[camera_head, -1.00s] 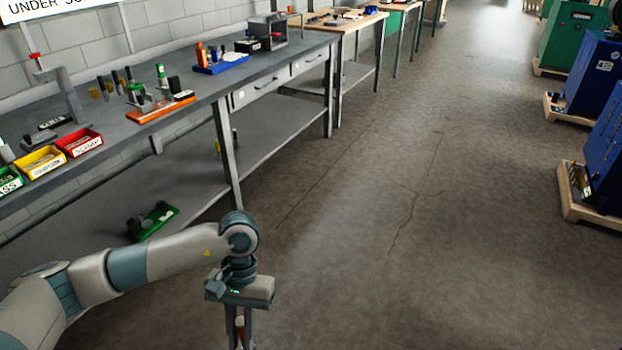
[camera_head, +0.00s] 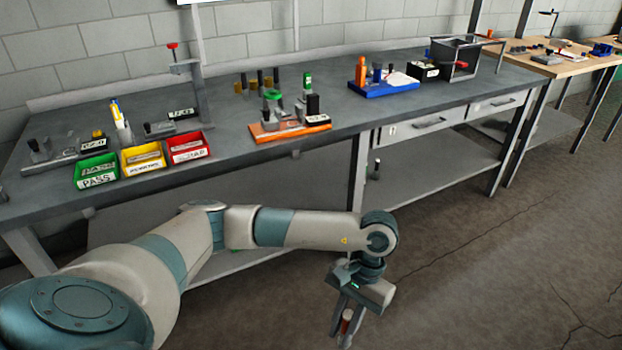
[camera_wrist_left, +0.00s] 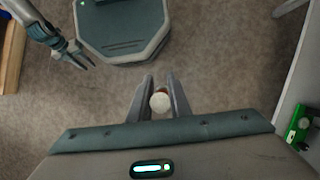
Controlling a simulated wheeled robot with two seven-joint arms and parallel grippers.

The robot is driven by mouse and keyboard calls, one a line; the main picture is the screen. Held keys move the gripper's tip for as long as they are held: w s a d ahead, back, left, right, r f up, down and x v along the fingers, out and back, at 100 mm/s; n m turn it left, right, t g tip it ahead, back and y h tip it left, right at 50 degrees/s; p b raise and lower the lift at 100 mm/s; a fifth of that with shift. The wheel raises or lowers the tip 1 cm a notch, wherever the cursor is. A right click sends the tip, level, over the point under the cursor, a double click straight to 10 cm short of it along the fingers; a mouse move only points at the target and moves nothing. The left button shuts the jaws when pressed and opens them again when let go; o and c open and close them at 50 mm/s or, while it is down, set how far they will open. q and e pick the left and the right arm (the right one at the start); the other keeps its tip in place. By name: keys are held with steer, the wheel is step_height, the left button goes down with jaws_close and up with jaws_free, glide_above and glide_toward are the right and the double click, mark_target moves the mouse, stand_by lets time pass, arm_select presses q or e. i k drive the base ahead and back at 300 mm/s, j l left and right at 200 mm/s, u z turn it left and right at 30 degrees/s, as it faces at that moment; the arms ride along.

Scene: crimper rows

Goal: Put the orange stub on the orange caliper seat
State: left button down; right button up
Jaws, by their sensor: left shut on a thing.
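My left gripper (camera_head: 347,318) is at the front of the bench, below its top, pointing down. It is shut on a small upright cylinder (camera_head: 346,322) with a reddish-brown side, apparently the orange stub. In the left wrist view its round whitish end (camera_wrist_left: 160,102) shows between the fingers. An orange base (camera_head: 291,132) with upright fixtures and a dark block lies on the bench near its front edge, up and left of the gripper. I cannot tell which part of it is the caliper seat. My right gripper (camera_wrist_left: 86,63) shows in the left wrist view, open and empty.
The grey bench (camera_head: 225,108) carries green (camera_head: 97,171), yellow (camera_head: 143,159) and red (camera_head: 189,147) bins, grey fixtures (camera_head: 48,156) and a blue base (camera_head: 384,89) with upright parts. Bare bench top lies between the orange and blue bases. Open floor lies to the right.

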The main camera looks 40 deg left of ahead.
mark_target(293, 123)
steer(key=i+u, duration=0.25)
steer(key=i, duration=0.2)
steer(key=i+l+u, duration=0.2)
steer(key=i, duration=0.25)
steer(key=i+l+u, duration=0.25)
steer(key=i, duration=0.15)
steer(key=i+l+u, duration=0.25)
steer(key=u, duration=0.2)
steer(key=i+l+u, duration=0.65)
steer(key=l+u, duration=0.2)
steer(key=i+l+u, duration=0.15)
steer(key=l, duration=0.25)
steer(key=l+u, duration=0.2)
steer(key=l, duration=0.2)
